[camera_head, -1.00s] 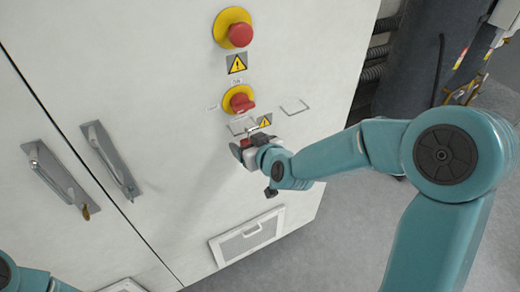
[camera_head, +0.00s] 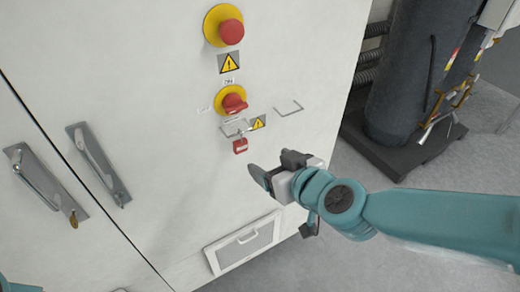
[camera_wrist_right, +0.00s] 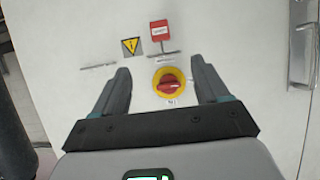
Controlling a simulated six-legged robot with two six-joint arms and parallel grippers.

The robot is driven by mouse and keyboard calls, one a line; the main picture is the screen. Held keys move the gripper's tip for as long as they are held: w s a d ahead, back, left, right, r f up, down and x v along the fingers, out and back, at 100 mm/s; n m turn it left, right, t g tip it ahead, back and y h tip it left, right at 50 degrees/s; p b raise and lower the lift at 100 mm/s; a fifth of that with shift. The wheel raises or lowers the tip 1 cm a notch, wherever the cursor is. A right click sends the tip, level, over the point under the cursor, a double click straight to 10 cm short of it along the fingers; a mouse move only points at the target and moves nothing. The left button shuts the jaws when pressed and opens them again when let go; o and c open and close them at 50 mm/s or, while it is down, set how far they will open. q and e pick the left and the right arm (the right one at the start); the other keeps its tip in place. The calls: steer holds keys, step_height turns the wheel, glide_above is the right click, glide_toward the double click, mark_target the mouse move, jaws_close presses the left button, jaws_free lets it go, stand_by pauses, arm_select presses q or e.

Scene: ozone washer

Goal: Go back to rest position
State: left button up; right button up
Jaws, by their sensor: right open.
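My right gripper (camera_head: 274,168) is open and empty, in front of the white cabinet's door, below and to the right of a small red padlock (camera_head: 240,146). In the right wrist view my two dark fingers (camera_wrist_right: 160,68) stand wide apart with nothing gripped between them. The padlock hangs at the metal bracket under a red rotary switch on a yellow disc (camera_head: 234,102); it also shows in the wrist view (camera_wrist_right: 160,32), clear of the fingers. My left gripper is out of view; only a bit of teal arm shows at the lower left corner.
The white cabinet (camera_head: 150,40) carries a red emergency button (camera_head: 231,32), warning labels, two metal door handles (camera_head: 98,165) and a vent grille (camera_head: 243,246). A dark cylindrical tank (camera_head: 410,85) stands to the right. Grey floor lies open at the lower right.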

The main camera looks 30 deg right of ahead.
steer(key=shift+s, duration=0.1)
steer(key=s+a+f+m+g+y, duration=0.15)
steer(key=f+g, duration=0.25)
steer(key=f, duration=0.9)
steer(key=a+f+g, duration=0.3)
steer(key=f, duration=0.9)
steer(key=s+a+f+g+y, duration=0.1)
steer(key=s+a+f+g, duration=0.1)
steer(key=s+f, duration=0.4)
steer(key=s+a+f+m+g, duration=0.1)
steer(key=s+a+f+g, duration=0.1)
steer(key=s+f, duration=0.3)
step_height(320, 180, down, 3)
steer(key=shift+s+a+f+g+y, duration=0.15)
steer(key=shift+s+g+y, duration=0.25)
steer(key=shift+g, duration=0.3)
steer(key=shift+m, duration=0.25)
